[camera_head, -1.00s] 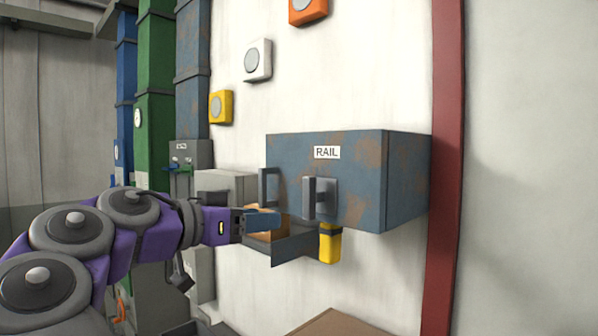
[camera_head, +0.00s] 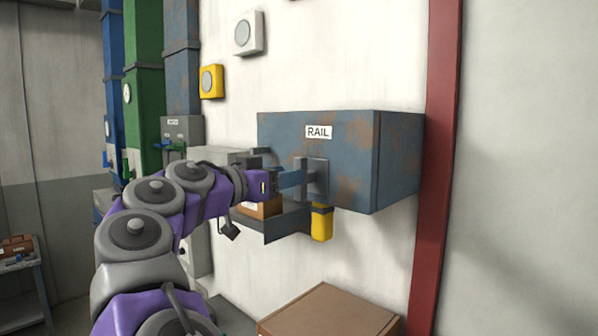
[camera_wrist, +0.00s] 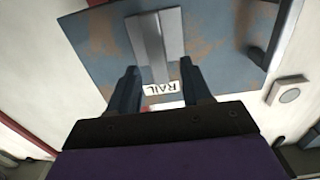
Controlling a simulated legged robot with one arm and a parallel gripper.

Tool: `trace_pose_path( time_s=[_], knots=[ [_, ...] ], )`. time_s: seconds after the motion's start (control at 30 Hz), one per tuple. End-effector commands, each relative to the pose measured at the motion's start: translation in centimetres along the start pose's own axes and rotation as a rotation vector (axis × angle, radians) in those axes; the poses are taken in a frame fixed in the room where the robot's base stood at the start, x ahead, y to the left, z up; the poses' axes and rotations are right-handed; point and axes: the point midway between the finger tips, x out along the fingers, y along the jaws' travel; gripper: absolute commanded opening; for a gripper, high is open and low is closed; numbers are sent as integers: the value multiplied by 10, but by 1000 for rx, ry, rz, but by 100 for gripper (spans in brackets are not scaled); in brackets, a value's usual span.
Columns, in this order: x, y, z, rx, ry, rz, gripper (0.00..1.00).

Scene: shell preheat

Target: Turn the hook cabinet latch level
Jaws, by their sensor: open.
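The blue-grey, rust-marked cabinet (camera_head: 350,142) labelled RAIL hangs on the white wall. Its hook latch (camera_head: 318,178) is a grey bar on a square grey plate on the cabinet front. The bar stands upright. In the wrist view the latch bar (camera_wrist: 150,40) runs between the two fingers. My gripper (camera_head: 299,180) is open at the latch. The wrist view shows its dark fingers (camera_wrist: 160,68) apart, one on each side of the bar's near end. I cannot tell whether they touch it. My gripper hides part of the latch in the head view.
A dark handle (camera_head: 260,153) stands left of the latch. An open tray (camera_head: 280,234) and a yellow piece (camera_head: 321,224) are below the cabinet. A brown box (camera_head: 330,312) stands lower down. A red post (camera_head: 436,150) rises right of the cabinet.

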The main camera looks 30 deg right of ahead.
Motion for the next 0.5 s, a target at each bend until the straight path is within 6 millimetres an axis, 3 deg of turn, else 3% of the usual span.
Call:
trace_pose_path(
  time_s=[0.23, 0.5],
  knots=[
    [37, 0, 0, 0, -2, 3, 49],
    [49, 0, 0, 0, -1, 1, 49]
  ],
)
